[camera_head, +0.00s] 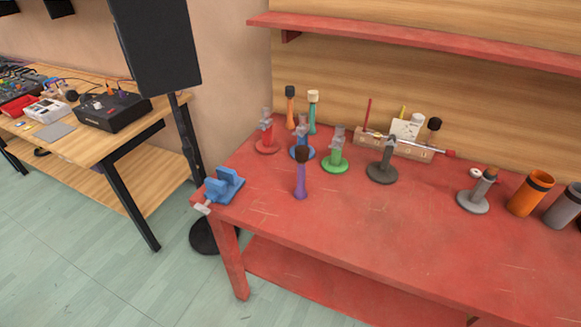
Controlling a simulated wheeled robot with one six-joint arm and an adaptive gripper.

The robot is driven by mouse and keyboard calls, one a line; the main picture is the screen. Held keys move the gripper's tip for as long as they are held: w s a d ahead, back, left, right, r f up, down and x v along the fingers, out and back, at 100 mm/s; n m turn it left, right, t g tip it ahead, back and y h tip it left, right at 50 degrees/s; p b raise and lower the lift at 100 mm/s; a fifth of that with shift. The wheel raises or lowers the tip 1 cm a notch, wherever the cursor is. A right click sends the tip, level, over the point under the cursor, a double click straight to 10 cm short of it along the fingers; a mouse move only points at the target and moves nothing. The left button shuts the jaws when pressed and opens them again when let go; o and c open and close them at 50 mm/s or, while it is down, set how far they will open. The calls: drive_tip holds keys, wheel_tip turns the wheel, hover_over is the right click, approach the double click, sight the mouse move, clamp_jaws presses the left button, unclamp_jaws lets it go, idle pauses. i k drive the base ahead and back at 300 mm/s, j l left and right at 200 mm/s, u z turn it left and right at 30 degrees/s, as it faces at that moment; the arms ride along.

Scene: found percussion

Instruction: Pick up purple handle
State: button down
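The purple handle (301,180) stands upright on the red table (330,222), near its front left part. Its top is a dark, rounded head (302,154). It stands in front of a blue-based stand (303,149) and overlaps part of it in the picture. No gripper shows in the head view, so I cannot see its state.
Stands with red (267,146), green (335,161) and dark (382,171) bases are behind the handle. A blue vise (224,187) is at the left edge. Orange (291,106) and green (313,115) handles stand at the back. The tabletop's front middle is clear. A speaker stand (184,135) is left.

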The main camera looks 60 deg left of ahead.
sight(300, 192)
drive_tip(key=u, duration=1.45)
